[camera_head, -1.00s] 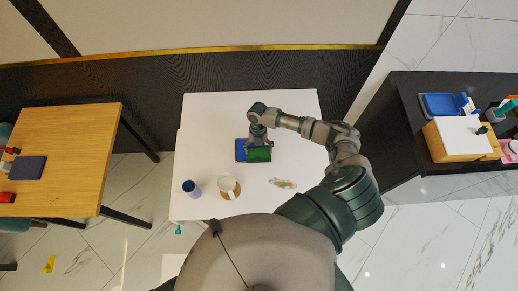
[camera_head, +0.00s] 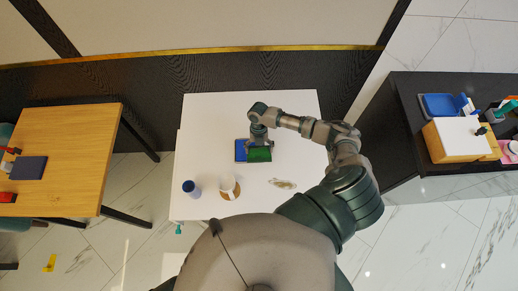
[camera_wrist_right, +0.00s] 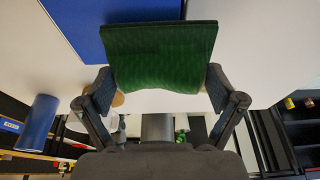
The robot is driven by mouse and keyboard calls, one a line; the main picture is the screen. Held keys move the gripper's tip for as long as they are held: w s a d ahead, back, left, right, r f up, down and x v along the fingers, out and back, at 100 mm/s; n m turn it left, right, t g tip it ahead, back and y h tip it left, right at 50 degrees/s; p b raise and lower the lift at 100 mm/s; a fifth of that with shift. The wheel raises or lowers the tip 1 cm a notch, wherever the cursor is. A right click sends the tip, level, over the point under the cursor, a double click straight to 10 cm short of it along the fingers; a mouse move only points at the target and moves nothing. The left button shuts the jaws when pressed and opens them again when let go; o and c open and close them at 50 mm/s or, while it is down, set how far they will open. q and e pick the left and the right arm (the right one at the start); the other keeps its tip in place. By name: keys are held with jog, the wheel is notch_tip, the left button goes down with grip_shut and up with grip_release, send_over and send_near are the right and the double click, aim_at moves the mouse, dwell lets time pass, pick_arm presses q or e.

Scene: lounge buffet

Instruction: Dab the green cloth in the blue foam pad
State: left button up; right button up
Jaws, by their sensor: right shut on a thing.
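The green cloth (camera_head: 259,155) is held by my right gripper (camera_head: 260,141) over the white table. In the right wrist view the cloth (camera_wrist_right: 160,55) spans between the two fingers of my right gripper (camera_wrist_right: 158,86), which is shut on it. The blue foam pad (camera_head: 240,151) lies flat on the table, just left of the cloth. In the right wrist view the pad (camera_wrist_right: 105,14) shows at the top, and the cloth's far edge overlaps it. I cannot tell whether they touch. My left gripper is not in view.
On the white table (camera_head: 210,120) stand a blue cup (camera_head: 191,189) and a white cup (camera_head: 228,186) on a brown base. A small pale item (camera_head: 282,183) lies to their right. A wooden table (camera_head: 75,140) is at left, a dark counter (camera_head: 420,150) at right.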

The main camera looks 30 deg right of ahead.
aim_at(258, 149)
jog(key=shift+r+p, duration=3)
jog(key=shift+r, duration=0.75)
jog(key=shift+f, duration=0.1)
jog(key=shift+w, duration=0.1)
jog(key=shift+w+a+r+m+b, duration=0.15)
jog(key=shift+w+r+m+b, duration=0.15)
jog(key=shift+m, duration=0.2)
jog(key=w+a+r+m+t+b, duration=0.2)
jog(key=r+m, duration=0.3)
jog(key=m, duration=0.4)
jog(key=w+a+r+m+t+h+b, duration=0.1)
jog(key=r+m+b, duration=0.3)
jog(key=m, duration=0.6)
jog(key=w+a+r+m+t+b, duration=0.3)
jog(key=r+m, duration=0.3)
jog(key=m, duration=0.3)
jog(key=shift+w+a+r+m+h, duration=0.15)
jog(key=shift+w+a+m+h, duration=0.15)
jog(key=shift+w+a, duration=0.3)
